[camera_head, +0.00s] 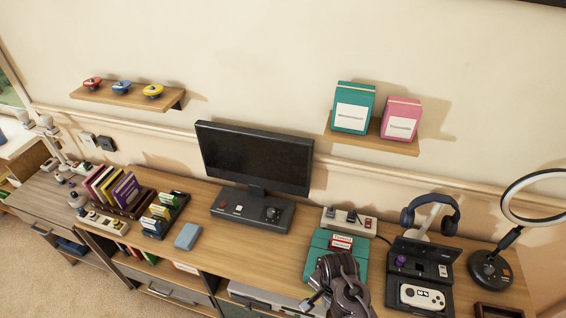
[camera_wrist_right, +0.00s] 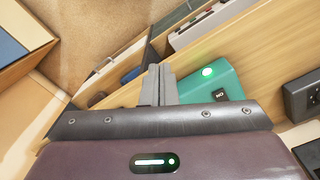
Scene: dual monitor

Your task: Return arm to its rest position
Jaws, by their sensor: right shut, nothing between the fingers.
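My right arm and gripper (camera_head: 312,301) are at the bottom of the head view, in front of the desk's front edge and the teal box (camera_head: 322,258). The dark arm links cover part of that box. In the right wrist view the gripper's two grey fingers (camera_wrist_right: 156,82) are together, shut, with nothing between them. A teal box with a lit green light (camera_wrist_right: 208,84) lies just beyond the fingers there. My left arm and gripper are not in view.
The desk (camera_head: 250,245) holds a monitor (camera_head: 255,157), book racks (camera_head: 118,190), a blue box (camera_head: 187,236), a headphone stand (camera_head: 430,214), a console case (camera_head: 421,275) and a ring lamp (camera_head: 491,267). Wall shelves are above. Open desk surface lies between the blue box and the teal box.

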